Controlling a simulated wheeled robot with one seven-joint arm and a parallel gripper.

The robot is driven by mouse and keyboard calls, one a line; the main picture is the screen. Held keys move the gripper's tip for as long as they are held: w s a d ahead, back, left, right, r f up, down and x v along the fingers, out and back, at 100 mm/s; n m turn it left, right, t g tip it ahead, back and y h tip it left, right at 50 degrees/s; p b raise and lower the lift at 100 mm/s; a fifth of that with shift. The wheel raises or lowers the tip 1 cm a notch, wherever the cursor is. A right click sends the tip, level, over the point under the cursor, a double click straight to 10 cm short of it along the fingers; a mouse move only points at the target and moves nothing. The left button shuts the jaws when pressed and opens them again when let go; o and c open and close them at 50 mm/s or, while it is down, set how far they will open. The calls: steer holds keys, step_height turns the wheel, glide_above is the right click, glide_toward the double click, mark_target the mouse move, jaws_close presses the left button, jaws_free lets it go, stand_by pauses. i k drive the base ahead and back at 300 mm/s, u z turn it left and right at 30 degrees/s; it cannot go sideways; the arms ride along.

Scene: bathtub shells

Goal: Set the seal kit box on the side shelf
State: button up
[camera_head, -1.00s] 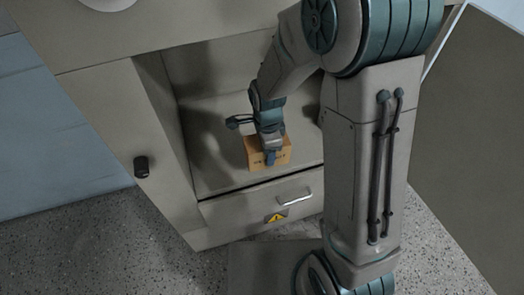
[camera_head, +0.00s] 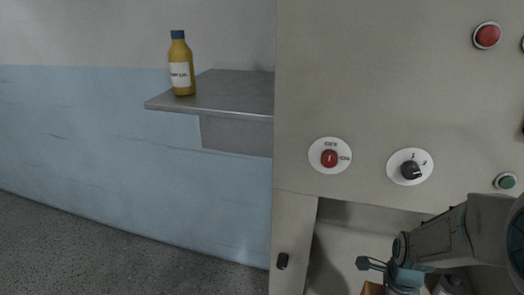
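The side shelf (camera_head: 228,92) is a grey metal slab on the wall at upper left, left of the machine cabinet. My gripper (camera_head: 404,284) is at the bottom edge, inside the cabinet's open compartment, far below and right of the shelf. Its fingertips are cut off, so its opening is hidden. A small strip of the orange-brown seal kit box (camera_head: 371,289) shows beside it at the bottom edge. I cannot tell whether the box is held.
A yellow bottle (camera_head: 181,66) with a blue cap stands on the shelf's left part; the rest of its top is clear. The cabinet front (camera_head: 400,80) carries knobs and buttons. A small canister-like thing (camera_head: 451,285) sits right of my gripper.

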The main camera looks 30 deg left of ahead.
mark_target(234, 97)
steer(key=z, duration=2.55)
steer(key=k, duration=2.5)
steer(key=u, duration=1.75)
